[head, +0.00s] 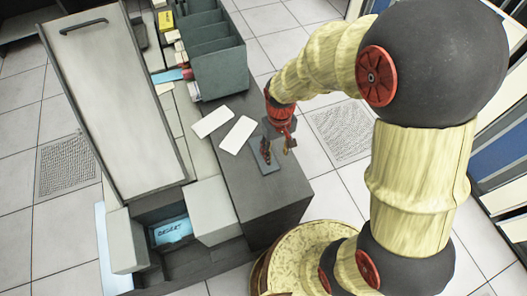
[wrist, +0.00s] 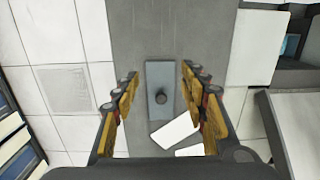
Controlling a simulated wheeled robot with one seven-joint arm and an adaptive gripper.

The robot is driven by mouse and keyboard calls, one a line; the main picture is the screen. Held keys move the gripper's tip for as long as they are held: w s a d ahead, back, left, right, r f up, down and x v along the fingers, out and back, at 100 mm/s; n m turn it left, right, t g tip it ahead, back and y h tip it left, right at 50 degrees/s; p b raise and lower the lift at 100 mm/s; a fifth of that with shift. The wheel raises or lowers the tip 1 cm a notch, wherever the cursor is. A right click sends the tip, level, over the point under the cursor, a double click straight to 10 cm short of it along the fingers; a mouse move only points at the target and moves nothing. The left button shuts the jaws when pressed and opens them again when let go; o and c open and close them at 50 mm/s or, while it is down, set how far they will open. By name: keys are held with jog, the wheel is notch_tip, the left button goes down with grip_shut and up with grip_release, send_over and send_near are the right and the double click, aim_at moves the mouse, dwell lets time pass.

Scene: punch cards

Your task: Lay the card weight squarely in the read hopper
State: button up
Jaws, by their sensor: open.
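The card weight, a flat blue-grey plate with a dark round knob, lies on the dark machine top in the wrist view (wrist: 158,117). It is partly hidden behind a finger in the head view (head: 272,169). My gripper (head: 278,151) is open and points down over it. In the wrist view my gripper (wrist: 160,84) has one finger on each side of the plate, with gaps to both. A recessed bay with a light-blue card stack (head: 172,230) at the machine's front looks like the read hopper (head: 170,212); part of it shows at the wrist view's right edge.
Two white cards (head: 238,135) lie close to the weight on the dark top (head: 265,200). A grey divided rack (head: 220,73) stands farther back. A pale box-like block (head: 210,211) stands between the weight and the bay. A long grey cover (head: 112,95) lies left.

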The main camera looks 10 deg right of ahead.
jog(key=w+f, duration=0.2)
jog(key=w, duration=0.1)
jog(key=w+a+f+n+t, duration=0.1)
jog(key=w, duration=0.2)
jog(key=w+a+f+t, duration=0.1)
jog(key=w+f, duration=0.1)
jog(key=w, duration=0.1)
jog(key=shift+w+a+f+n, duration=0.15)
jog(key=shift+w+f+n, duration=0.15)
jog(key=shift+w+n, duration=0.1)
jog(key=shift+s+a+f+p, duration=0.1)
jog(key=shift+f+p, duration=0.45)
jog(key=shift+f, duration=3.3)
grip_shut()
